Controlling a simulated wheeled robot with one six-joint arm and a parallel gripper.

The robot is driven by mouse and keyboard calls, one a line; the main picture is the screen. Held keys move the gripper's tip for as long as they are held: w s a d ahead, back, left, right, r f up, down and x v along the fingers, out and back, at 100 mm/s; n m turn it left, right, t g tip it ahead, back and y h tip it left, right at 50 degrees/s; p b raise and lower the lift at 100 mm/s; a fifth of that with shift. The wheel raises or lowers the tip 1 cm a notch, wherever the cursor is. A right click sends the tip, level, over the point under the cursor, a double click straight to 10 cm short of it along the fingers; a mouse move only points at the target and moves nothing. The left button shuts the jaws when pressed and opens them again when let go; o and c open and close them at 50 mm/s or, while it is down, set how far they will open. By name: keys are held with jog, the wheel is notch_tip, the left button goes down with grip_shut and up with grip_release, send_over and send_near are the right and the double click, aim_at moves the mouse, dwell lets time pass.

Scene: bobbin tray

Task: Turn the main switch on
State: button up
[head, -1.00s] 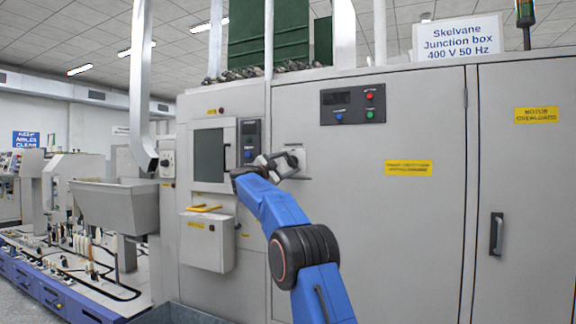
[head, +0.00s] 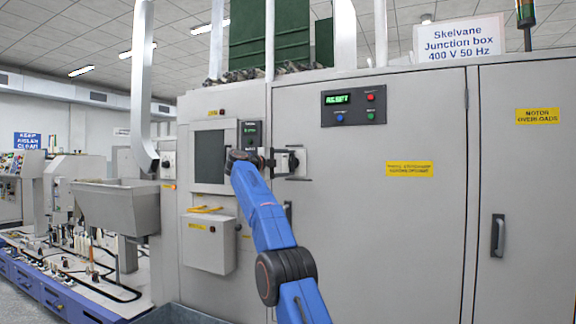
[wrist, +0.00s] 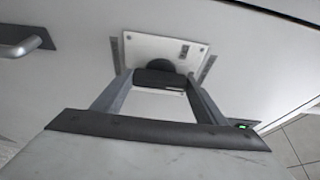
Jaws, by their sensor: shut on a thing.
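The main switch is a dark knob (wrist: 165,78) on a white plate (wrist: 148,47) on the cabinet front. In the wrist view my gripper (wrist: 163,88) is shut on the knob, one finger on each side. In the head view the switch plate (head: 303,160) sits right of the small window, and my gripper (head: 287,162) is against it and hides most of the knob. The display panel (head: 353,105) above right shows lit green letters, which look like "RESET".
The grey cabinet doors (head: 420,230) fill the right side, with a black door handle (head: 497,234). A hopper (head: 118,208) stands further left.

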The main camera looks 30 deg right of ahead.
dwell(0.6)
jog(key=o, duration=1.1)
jog(key=shift+d+f, duration=0.1)
jog(key=shift+c, duration=0.2)
jog(key=v, duration=1.7)
jog(key=shift+a, duration=0.25)
